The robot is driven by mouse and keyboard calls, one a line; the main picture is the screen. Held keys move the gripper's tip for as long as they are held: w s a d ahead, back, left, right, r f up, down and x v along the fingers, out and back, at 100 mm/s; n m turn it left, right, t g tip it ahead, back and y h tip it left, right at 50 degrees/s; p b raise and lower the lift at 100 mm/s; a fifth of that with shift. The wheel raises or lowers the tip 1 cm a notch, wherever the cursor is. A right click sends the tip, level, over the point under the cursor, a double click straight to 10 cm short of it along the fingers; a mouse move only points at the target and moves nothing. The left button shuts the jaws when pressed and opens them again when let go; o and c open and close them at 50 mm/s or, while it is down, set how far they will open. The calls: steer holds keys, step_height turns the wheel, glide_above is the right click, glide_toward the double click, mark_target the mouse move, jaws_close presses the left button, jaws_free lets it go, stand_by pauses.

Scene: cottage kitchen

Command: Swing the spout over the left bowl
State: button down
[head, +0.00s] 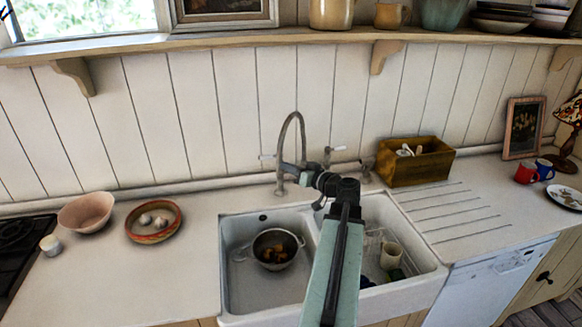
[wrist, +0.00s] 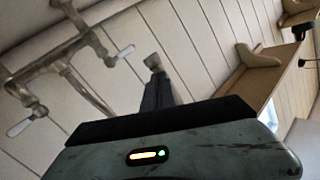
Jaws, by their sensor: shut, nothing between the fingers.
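The tap's arched metal spout (head: 282,135) rises behind the sink and curves down to an outlet that shows just beyond the back rim of the left bowl (head: 235,285). Its height over that rim is hard to tell. The right bowl (head: 425,262) is partly hidden by my arm. My gripper (head: 287,168) is shut and empty. It points left, right beside the spout's down-hanging end; I cannot tell whether they touch. In the wrist view the shut fingers (wrist: 154,65) lie against the wall boards, with the tap's pipes (wrist: 60,65) to their left.
A colander (head: 287,262) with orange pieces stands in the left bowl. A cup (head: 390,255) is in the right bowl. White tap levers (head: 338,148) flank the spout. A wooden box (head: 425,168) stands right of the tap.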

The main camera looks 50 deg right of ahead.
steer(key=s+d+m+g+y+p, duration=0.15)
steer(key=s+m+g+p, duration=0.5)
steer(key=p, duration=0.85)
steer(key=s+d+r+n+g+p, duration=0.1)
steer(key=s+r+n+g+p, duration=0.15)
steer(key=r+p, duration=0.55)
steer(key=w+a+b+x, duration=0.1)
steer(key=a+b+x, duration=0.1)
steer(key=b+x, duration=0.5)
steer(key=w+f, duration=0.3)
steer(key=shift+w+f+m, duration=0.2)
steer(key=shift+w+m, duration=0.05)
steer(key=shift+m, duration=0.15)
steer(key=shift+d, duration=0.15)
